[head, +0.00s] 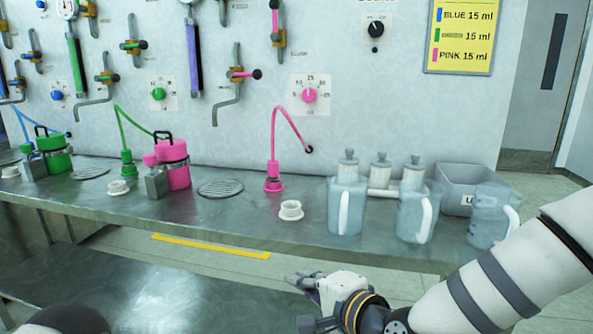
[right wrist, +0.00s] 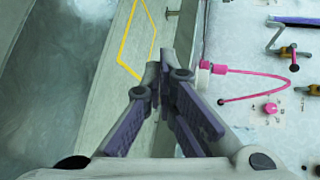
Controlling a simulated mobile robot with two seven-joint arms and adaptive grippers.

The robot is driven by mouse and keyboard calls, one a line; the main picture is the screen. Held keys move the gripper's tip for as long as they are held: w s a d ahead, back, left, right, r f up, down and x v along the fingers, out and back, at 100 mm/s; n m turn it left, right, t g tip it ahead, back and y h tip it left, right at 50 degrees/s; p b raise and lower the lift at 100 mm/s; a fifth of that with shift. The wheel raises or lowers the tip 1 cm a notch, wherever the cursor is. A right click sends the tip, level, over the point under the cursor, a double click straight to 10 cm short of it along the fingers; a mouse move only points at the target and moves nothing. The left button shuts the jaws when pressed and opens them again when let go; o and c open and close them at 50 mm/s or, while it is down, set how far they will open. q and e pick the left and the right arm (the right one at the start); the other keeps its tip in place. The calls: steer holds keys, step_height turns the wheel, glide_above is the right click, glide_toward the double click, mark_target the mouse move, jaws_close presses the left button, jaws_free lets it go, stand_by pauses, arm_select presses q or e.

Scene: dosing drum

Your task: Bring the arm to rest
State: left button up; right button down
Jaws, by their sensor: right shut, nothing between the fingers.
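My right arm comes in from the lower right in the head view. Its gripper (head: 308,284) is in front of the steel bench's front edge, over the gap between the bench and the near steel surface. In the right wrist view my right gripper (right wrist: 165,80) has its fingers together with nothing between them. It touches no object that I can see. My left gripper does not show; a dark rounded piece at the bottom left of the head view may be mine.
The steel bench (head: 230,222) carries a pink canister (head: 174,165), a green canister (head: 53,153), a pink hose fitting (head: 273,178), several clear jugs (head: 346,207) and a grey bin (head: 468,184). A near steel surface (head: 150,290) lies lower left. A yellow line (head: 210,246) marks the floor.

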steer(key=s+d+f+n+g+h+p, duration=0.1)
steer(key=s+d+f+n+g+h, duration=0.2)
steer(key=s+f, duration=0.85)
steer(key=s+d+f+n+g+h+p, duration=0.1)
steer(key=s+d+f+n+g, duration=0.35)
steer(key=s+f, duration=0.7)
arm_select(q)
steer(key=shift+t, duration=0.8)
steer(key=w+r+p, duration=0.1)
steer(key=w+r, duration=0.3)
arm_select(e)
steer(key=s+d+n+g+h, duration=0.1)
steer(key=s+d, duration=0.3)
steer(key=s, duration=0.4)
steer(key=s+d+n+g+h, duration=0.1)
steer(key=s+d+g, duration=0.2)
steer(key=s+d, duration=0.2)
steer(key=s+d+n+g+h, duration=0.2)
steer(key=s+d+g, duration=0.1)
steer(key=s, duration=0.8)
steer(key=shift+s+d, duration=0.15)
steer(key=shift+d, duration=0.75)
steer(key=shift+r, duration=0.1)
